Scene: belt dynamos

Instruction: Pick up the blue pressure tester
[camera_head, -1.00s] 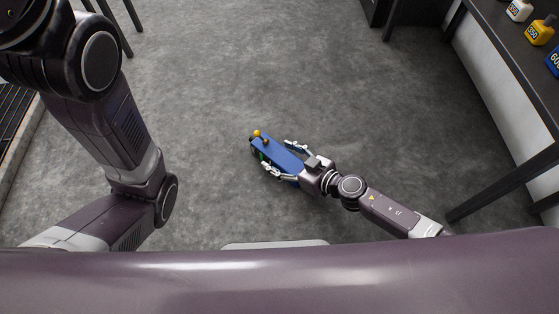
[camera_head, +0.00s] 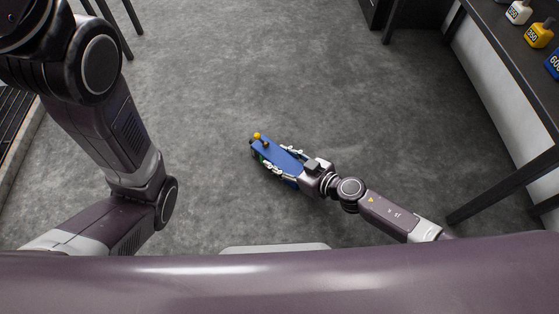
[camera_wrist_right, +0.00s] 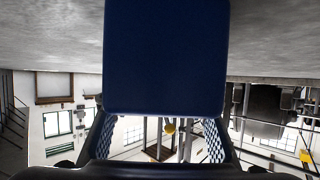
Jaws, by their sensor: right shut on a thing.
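The blue pressure tester (camera_head: 277,154) is a long blue body with an orange-yellow knob at its far left end. It shows in the head view over the grey floor, near the middle. My right gripper (camera_head: 285,159) is shut on it, with one finger along each long side. In the right wrist view the blue body (camera_wrist_right: 166,55) fills the upper middle, and the patterned finger pads of my right gripper (camera_wrist_right: 160,140) show below it. I cannot tell whether the tester touches the floor. My left arm comes in at the left, but its gripper is out of view.
A dark shelf (camera_head: 520,70) at the right holds several bottles, among them a yellow one (camera_head: 541,35). Its dark legs reach down toward my right forearm. Dark furniture legs stand at the top left. The grey floor (camera_head: 200,60) around the tester is clear.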

